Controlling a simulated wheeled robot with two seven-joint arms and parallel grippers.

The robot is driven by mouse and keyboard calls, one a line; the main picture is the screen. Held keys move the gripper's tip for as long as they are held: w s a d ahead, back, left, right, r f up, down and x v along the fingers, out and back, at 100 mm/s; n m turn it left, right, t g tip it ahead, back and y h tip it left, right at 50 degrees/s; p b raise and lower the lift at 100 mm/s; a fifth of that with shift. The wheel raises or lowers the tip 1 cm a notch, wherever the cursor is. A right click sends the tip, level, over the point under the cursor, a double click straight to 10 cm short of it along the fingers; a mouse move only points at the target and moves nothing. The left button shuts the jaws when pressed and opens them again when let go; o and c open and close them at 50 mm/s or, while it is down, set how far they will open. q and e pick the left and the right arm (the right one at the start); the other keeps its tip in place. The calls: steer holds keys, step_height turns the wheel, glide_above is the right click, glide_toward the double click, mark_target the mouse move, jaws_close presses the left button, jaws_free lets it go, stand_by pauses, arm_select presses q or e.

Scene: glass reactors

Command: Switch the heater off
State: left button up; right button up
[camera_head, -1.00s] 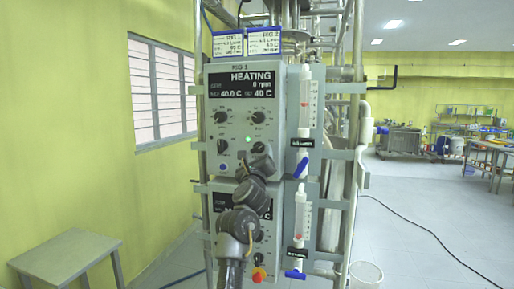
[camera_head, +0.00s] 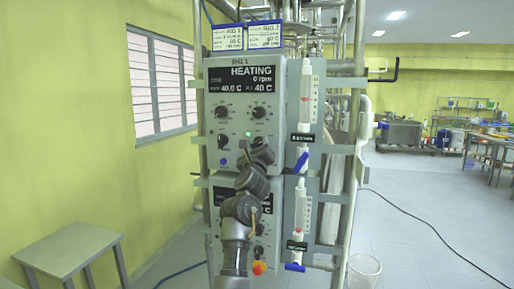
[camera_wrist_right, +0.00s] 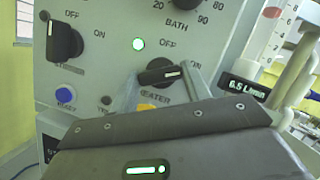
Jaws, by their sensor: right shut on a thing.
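The RIG 1 control box (camera_head: 214,120) stands upright ahead of me; its display reads HEATING, 0 rpm and 40 C. The black heater knob (camera_wrist_right: 158,73) is on its lower front, and its white mark points right, toward the ON label. A green lamp (camera_wrist_right: 138,44) is lit above the knob. My right gripper (camera_wrist_right: 163,88) is at the panel, its grey fingers on either side of the knob and shut on it. In the head view my right gripper (camera_head: 261,150) and arm hide the knob. My left gripper is not in view.
A second control box (camera_head: 273,230) sits below, partly hidden by my arm. Flow tubes with blue valves (camera_head: 301,162) stand close on the right. A grey table (camera_head: 70,250) is at lower left, and a white bucket (camera_head: 363,270) at lower right. The right floor is mostly open, with a cable.

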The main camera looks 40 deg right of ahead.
steer(key=shift+o, duration=0.2)
steer(key=shift+r+n, duration=0.1)
steer(key=shift+n, duration=0.3)
steer(key=shift+n+y, duration=0.3)
steer(key=shift+y, duration=0.1)
steer(key=n, duration=0.1)
steer(key=n+y+p, duration=0.1)
steer(key=shift+s+d+r+n+t, duration=0.1)
steer(key=shift+r+n+t, duration=0.05)
steer(key=shift+n+t, duration=0.25)
steer(key=n+p, duration=0.1)
steer(key=n+y, duration=0.1)
steer(key=n, duration=0.1)
steer(key=shift+r+y+p, duration=0.2)
steer(key=shift+y+p, duration=0.1)
steer(key=shift+p, duration=0.05)
steer(key=n+p, duration=0.2)
steer(key=n+y+p, duration=0.1)
steer(key=n+p, duration=0.1)
steer(key=shift+r+n+g+y+p, duration=0.15)
steer(key=shift+n+g+y+p, duration=0.15)
steer(key=shift+n+g+p, duration=0.4)
steer(key=shift+n+p, duration=0.7)
steer(key=shift+p, duration=0.25)
steer(key=shift+f, duration=0.2)
steer(key=o, duration=1)
steer(key=shift+f, duration=0.1)
steer(key=shift+c, duration=0.2)
